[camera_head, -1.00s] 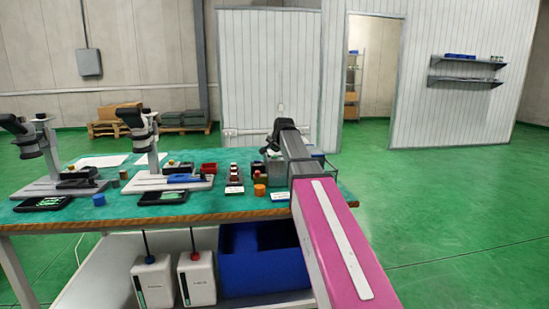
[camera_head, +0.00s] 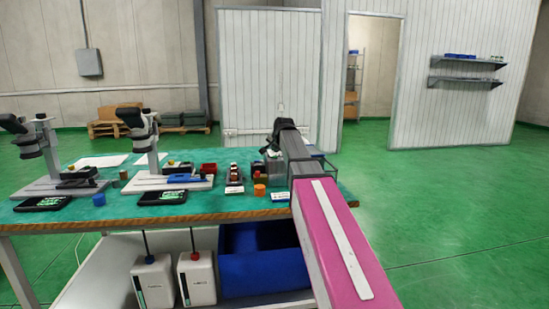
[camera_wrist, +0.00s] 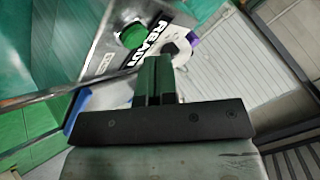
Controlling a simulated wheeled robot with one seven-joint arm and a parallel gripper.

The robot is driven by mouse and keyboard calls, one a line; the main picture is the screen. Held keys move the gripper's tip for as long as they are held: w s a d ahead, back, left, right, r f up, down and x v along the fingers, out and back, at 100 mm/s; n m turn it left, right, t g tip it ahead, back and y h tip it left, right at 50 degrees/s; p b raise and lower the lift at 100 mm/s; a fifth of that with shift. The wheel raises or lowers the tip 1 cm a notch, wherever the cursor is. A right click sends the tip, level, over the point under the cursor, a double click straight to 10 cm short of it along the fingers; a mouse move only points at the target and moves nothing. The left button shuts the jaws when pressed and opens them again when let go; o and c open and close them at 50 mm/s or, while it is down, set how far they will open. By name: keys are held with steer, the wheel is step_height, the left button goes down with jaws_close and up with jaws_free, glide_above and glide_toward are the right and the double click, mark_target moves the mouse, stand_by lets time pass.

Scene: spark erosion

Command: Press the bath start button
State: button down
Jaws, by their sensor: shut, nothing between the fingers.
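A round green button (camera_wrist: 133,36) sits on a light panel (camera_wrist: 103,66) beside a black label reading "READY" (camera_wrist: 148,45) in the wrist view. My gripper (camera_wrist: 158,60) is shut and empty, its fingertips pointing toward the panel. In the picture the fingertips lie just below and right of the button. I cannot tell whether they touch the panel. In the head view my arm covers the fingertips and the button, at the right end of the green-topped bench (camera_head: 225,205).
Two microscopes (camera_head: 30,145) (camera_head: 142,130) stand on the bench to the left. An orange cylinder (camera_head: 259,190) and small trays sit left of my arm. A blue bin (camera_head: 240,272) and two white canisters (camera_head: 197,278) are below. Floor to the right is clear.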

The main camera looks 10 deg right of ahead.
steer(key=shift+f, duration=0.1)
stand_by(0.7)
steer(key=shift+f, duration=0.3)
steer(key=shift+f, duration=0.45)
stand_by(1.1)
steer(key=shift+r, duration=0.85)
steer(key=shift+r, duration=0.1)
steer(key=shift+r, duration=2.4)
steer(key=shift+s, duration=0.1)
